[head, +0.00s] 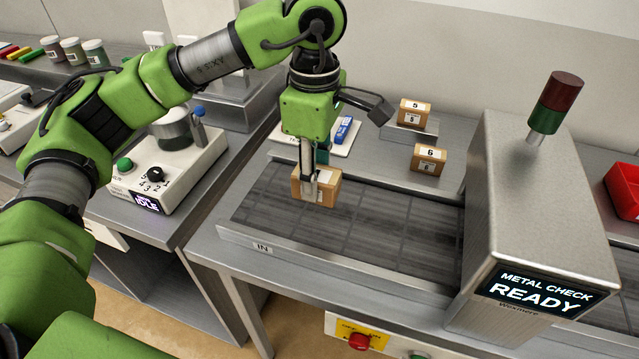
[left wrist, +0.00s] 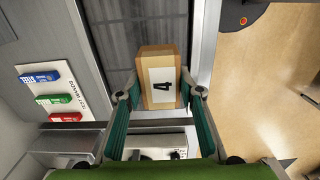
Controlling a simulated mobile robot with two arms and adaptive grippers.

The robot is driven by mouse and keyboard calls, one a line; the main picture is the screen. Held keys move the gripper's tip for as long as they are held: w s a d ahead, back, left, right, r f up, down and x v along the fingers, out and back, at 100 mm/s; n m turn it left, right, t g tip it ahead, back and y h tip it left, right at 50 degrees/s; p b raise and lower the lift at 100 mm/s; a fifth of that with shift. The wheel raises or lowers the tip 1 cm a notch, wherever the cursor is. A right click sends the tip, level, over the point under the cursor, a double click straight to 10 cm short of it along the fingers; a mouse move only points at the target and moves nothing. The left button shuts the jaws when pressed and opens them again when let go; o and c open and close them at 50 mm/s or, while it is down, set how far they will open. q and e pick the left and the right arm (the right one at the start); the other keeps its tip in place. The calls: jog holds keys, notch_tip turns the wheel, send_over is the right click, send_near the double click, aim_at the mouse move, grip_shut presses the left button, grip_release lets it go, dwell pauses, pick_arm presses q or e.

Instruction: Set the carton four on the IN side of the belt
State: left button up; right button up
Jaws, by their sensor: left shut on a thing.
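Carton four (left wrist: 147,62) is a small tan box with a white label reading 4, facing the left wrist camera. In the head view the carton (head: 329,190) is at the IN end of the dark belt (head: 375,230), left of the metal check hood (head: 530,210). My left gripper (head: 310,190) points down and is shut on the carton, with a finger on each side in the left wrist view (left wrist: 160,95). I cannot tell whether the carton's underside touches the belt. The IN label (head: 263,248) is on the near rail. My right gripper is not in view.
Cartons 5 (head: 414,112) and 6 (head: 428,158) stand behind the belt. A white card with test wands (head: 345,130) lies at the back left. The hood display reads METAL CHECK READY. A red bin (head: 624,188) is at the far right. The belt between carton and hood is clear.

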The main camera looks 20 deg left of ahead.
pick_arm(q)
jog(key=w+f, duration=0.2)
jog(key=f, duration=0.1)
jog(key=w+f+p, duration=0.1)
jog(key=shift+w+a+f, duration=0.3)
jog(key=shift+f, duration=0.05)
notch_tip(320, 180, down, 3)
jog(key=shift+w+p, duration=0.1)
jog(key=shift+p, duration=0.7)
jog(key=shift+f, duration=0.3)
jog(key=o, duration=0.8)
jog(key=shift+b, duration=0.3)
jog(key=o, duration=0.4)
jog(key=shift+r, duration=0.1)
